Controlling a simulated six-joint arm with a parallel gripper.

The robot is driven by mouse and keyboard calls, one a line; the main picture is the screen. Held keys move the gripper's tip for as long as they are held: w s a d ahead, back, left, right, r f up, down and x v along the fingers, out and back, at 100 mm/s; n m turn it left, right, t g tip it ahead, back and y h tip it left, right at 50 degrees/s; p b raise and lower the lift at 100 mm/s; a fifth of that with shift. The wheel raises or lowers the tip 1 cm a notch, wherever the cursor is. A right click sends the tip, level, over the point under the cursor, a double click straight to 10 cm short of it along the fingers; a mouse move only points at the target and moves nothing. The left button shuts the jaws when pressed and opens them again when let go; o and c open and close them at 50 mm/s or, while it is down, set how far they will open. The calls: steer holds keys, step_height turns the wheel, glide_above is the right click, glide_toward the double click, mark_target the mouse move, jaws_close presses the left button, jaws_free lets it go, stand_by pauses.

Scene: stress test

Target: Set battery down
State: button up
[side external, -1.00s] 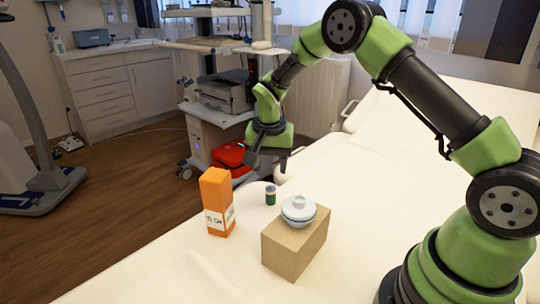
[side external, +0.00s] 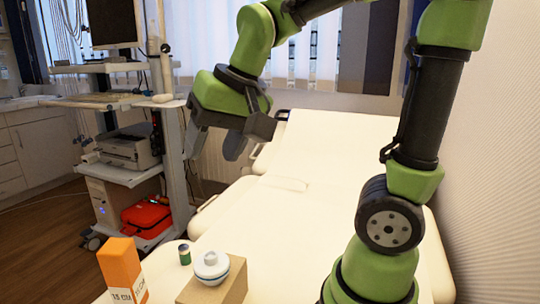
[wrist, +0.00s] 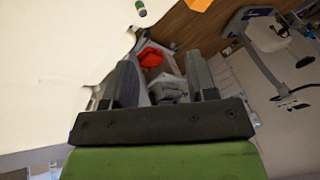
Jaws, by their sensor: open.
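The battery (side external: 185,254), a small cylinder with a dark green body and a paler top band, stands upright on the cream padded surface (side external: 290,225). It also shows near the top edge of the wrist view (wrist: 141,8), partly cut off. My gripper (side external: 213,143) is open and empty, high above the padded surface and well clear of the battery. In the wrist view my gripper (wrist: 160,80) has its two fingers wide apart with nothing between them.
An orange box (side external: 118,262) with a label stands left of the battery. A tan block (side external: 233,288) bearing a pale lidded bowl (side external: 211,266) is to its right. A trolley with a printer (side external: 128,148) and a red bag (side external: 147,218) stands behind. The padded surface further back is clear.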

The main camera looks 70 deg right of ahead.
steer(key=s+a+n+t+y, duration=0.1)
steer(key=s+a+n+t, duration=0.1)
steer(key=s, duration=0.7)
steer(key=shift+s+n, duration=0.25)
steer(key=shift+n, duration=0.05)
steer(key=shift+r, duration=0.1)
stand_by(0.4)
